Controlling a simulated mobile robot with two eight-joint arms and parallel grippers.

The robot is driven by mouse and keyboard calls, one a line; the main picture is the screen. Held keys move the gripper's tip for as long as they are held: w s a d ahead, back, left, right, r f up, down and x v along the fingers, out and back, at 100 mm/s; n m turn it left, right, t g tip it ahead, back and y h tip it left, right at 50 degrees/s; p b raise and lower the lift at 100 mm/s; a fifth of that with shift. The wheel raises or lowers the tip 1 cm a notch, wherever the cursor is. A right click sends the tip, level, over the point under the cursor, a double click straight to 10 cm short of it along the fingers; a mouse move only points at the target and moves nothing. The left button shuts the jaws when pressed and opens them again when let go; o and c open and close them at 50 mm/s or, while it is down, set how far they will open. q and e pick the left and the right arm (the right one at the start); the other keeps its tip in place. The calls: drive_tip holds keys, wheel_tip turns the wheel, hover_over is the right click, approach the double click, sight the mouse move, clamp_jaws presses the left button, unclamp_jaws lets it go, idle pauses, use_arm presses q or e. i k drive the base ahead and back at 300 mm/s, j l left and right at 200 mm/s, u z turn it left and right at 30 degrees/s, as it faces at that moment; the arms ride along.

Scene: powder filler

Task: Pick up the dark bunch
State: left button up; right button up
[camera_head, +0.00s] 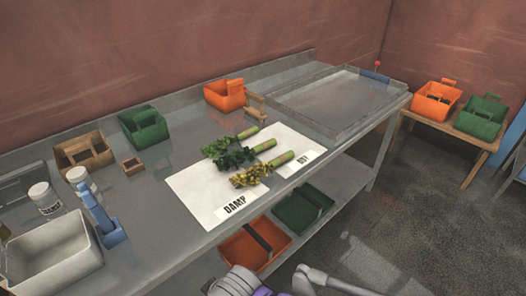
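Three leafy bunches with pale green wrapped stems lie side by side on a white mat (200,190). The front bunch (248,176) has yellowish leaves. The middle bunch (235,158) has dark green leaves. The back bunch (216,147) is also dark green and partly overlapped by the middle one; I cannot clearly tell which of these two is darker. Their stems point right and slightly back. Neither gripper is in view, and nothing touches the bunches.
The mat has a "DAMP" label (236,206) and a second, unclear label. Bins sit on the lower shelf.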

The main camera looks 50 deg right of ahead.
sight(248, 154)
drive_tip(key=z, duration=1.75)
drive_tip(key=i+l, duration=0.2)
drive_tip(key=i+l+u, duration=0.15)
drive_tip(key=l+u, duration=0.2)
drive_tip(key=i+l+u, duration=0.1)
drive_tip(key=l+u, duration=0.2)
drive_tip(key=l, duration=0.15)
